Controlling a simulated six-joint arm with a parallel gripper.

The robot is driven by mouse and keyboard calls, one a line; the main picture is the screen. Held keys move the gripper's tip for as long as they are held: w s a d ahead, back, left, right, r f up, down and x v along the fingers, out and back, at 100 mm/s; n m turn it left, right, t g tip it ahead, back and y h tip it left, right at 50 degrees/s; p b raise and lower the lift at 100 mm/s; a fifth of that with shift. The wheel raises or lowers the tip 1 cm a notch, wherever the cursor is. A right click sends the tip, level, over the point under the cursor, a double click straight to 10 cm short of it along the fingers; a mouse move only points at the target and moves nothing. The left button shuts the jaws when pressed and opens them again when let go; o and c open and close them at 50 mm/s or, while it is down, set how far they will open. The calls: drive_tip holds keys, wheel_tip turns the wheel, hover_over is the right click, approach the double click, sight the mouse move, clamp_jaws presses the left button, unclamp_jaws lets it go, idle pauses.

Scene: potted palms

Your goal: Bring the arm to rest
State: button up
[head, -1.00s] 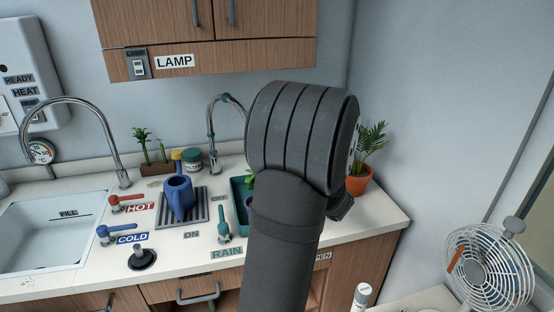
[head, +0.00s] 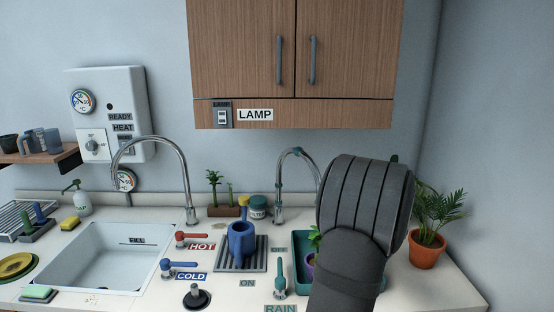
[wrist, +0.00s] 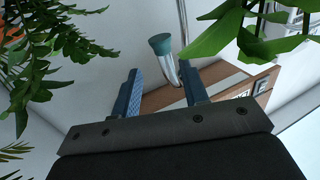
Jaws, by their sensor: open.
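My gripper (wrist: 168,90) shows in the wrist view with its two blue fingers apart and nothing between them. Beyond the fingers is the green-tipped end of a chrome tap (wrist: 160,46), apart from them. Green leaves (wrist: 45,50) hang at both sides of the wrist view, close to the camera. In the head view my dark arm stands over the right part of the counter and hides the gripper fingers. A palm in an orange pot (head: 427,249) stands right of the arm. A plant in a purple pot (head: 309,268) is partly hidden behind the arm.
A green tray (head: 299,275) lies under the tap with green bands (head: 281,180). A blue watering can (head: 241,240) stands on a grey rack. The sink (head: 95,262) is at left. A wooden cabinet (head: 350,50) hangs above. The wall at right is clear.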

drive_tip(key=x, duration=0.7)
drive_tip(key=shift+w+a, duration=0.2)
drive_tip(key=shift+w, duration=0.15)
idle(0.8)
drive_tip(key=o, duration=0.6)
drive_tip(key=shift+s, duration=0.25)
drive_tip(key=o, duration=0.7)
drive_tip(key=s+h, duration=0.1)
drive_tip(key=s+r+m, duration=0.1)
drive_tip(key=s, duration=0.1)
drive_tip(key=shift+a+r+h, duration=0.15)
drive_tip(key=shift+a+h, duration=0.05)
drive_tip(key=shift+h, duration=0.2)
drive_tip(key=s+a+f+m+g+h, duration=0.1)
drive_tip(key=s+f+m+h, duration=0.15)
drive_tip(key=s, duration=0.85)
drive_tip(key=s+a+f+m+g+h, duration=0.1)
drive_tip(key=s+f+m+g+h, duration=0.2)
drive_tip(key=s, duration=0.7)
drive_tip(key=s+a+f+m+h, duration=0.1)
drive_tip(key=s+f+h, duration=0.25)
drive_tip(key=s, duration=0.75)
drive_tip(key=x, duration=0.9)
drive_tip(key=shift+w+a+f+y, duration=0.3)
drive_tip(key=shift+w, duration=0.05)
